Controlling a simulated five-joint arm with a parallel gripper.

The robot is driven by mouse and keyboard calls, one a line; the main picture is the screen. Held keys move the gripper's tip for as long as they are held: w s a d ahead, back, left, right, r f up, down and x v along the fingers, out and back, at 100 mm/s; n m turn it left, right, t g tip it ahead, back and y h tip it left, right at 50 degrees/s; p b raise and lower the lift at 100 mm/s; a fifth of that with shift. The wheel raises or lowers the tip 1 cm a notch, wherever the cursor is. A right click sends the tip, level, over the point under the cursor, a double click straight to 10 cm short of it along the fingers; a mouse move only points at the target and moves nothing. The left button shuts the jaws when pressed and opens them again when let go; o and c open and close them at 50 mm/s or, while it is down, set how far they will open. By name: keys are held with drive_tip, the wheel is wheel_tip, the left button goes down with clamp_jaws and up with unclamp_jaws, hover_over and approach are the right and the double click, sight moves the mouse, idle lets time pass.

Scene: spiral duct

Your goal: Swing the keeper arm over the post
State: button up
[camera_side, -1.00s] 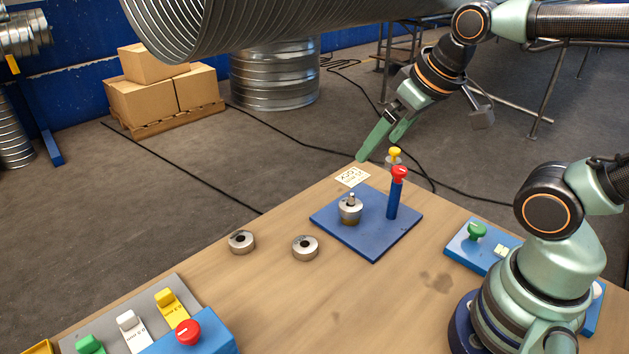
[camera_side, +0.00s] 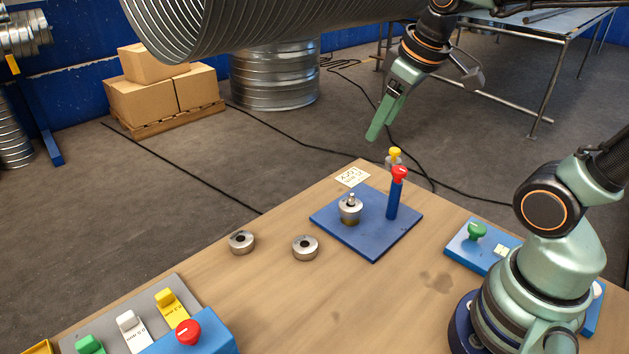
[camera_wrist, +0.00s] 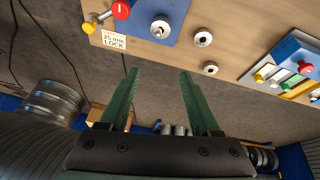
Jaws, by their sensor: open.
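The keeper arm, a grey bar with a yellow knob (camera_side: 394,152), reaches from the red-topped blue column (camera_side: 394,200) away from the post. The yellow knob (camera_wrist: 89,27) and red cap (camera_wrist: 121,10) also show in the wrist view. The post (camera_side: 351,199) stands on the blue base plate (camera_side: 375,246) with a metal ring around its lower part; it also shows in the wrist view (camera_wrist: 158,30). My gripper (camera_side: 376,132) is open and empty, in the air above and beyond the plate. Its two green fingers (camera_wrist: 160,75) are apart in the wrist view.
Two loose metal rings (camera_side: 241,242) (camera_side: 305,247) lie on the table left of the plate. A label card (camera_side: 352,177) lies at the plate's back corner. A tray with coloured blocks (camera_side: 130,325) is at front left, and a green-knobbed blue box (camera_side: 477,232) is at right.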

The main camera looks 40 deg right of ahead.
drive_tip(key=w+d+n+g, duration=0.2)
drive_tip(key=w+d+n, duration=0.15)
drive_tip(key=d, duration=0.35)
drive_tip(key=n+g, duration=0.2)
drive_tip(key=n, duration=0.2)
approach(395, 149)
wheel_tip(395, 149, down, 8)
drive_tip(key=shift+w+d+f, duration=0.15)
drive_tip(key=shift+f, duration=0.1)
clamp_jaws()
drive_tip(key=shift+r, duration=0.1)
idle(0.8)
